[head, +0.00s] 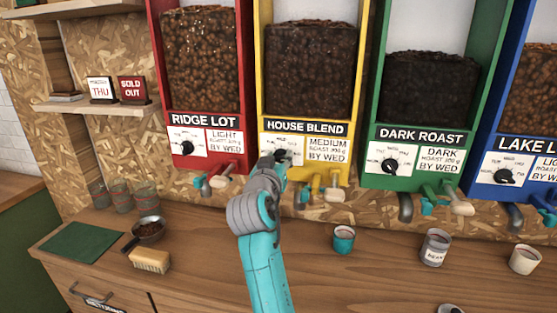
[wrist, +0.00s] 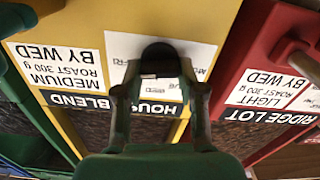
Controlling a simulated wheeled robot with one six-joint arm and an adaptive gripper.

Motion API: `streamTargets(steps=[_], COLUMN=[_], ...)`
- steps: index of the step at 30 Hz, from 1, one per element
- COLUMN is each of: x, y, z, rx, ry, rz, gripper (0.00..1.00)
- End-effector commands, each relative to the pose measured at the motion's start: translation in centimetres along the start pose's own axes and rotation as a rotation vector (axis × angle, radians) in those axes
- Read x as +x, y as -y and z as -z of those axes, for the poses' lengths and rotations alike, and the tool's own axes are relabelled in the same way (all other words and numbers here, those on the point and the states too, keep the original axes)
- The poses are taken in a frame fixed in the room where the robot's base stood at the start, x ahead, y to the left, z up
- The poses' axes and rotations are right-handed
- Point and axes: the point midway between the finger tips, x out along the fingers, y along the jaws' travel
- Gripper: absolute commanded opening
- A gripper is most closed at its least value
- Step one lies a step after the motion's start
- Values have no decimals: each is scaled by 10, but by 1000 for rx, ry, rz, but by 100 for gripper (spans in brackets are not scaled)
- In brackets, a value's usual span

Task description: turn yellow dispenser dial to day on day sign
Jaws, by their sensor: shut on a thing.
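The yellow dispenser (head: 307,128), labelled HOUSE BLEND, stands second from the left. Its black dial (head: 281,156) sits on a white plate at the lower left of its front, mostly hidden by my gripper in the head view. My gripper (head: 277,164) is at the dial. In the wrist view, upside down, my gripper (wrist: 158,85) has its fingers on either side of the black dial (wrist: 160,56) and is shut on it. The dial's pointer setting is hidden. The day sign (head: 101,90) on the left shelf reads THU.
A red dispenser (head: 188,130) stands close on the left, a green one (head: 420,138) on the right, a blue one (head: 500,150) farther right. A SOLD OUT sign (head: 132,90) stands beside the day sign.

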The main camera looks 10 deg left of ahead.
Motion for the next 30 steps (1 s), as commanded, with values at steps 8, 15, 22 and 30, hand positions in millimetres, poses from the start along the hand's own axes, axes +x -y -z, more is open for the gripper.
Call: streamTargets(steps=[8,15,22,30], x=[0,0,0,0], y=[0,1,2,3], z=[0,0,-1,-1], rx=[-74,-242,-426,-595], ry=[0,0,0,0], rz=[0,0,0,0], gripper=[5,5,5,5])
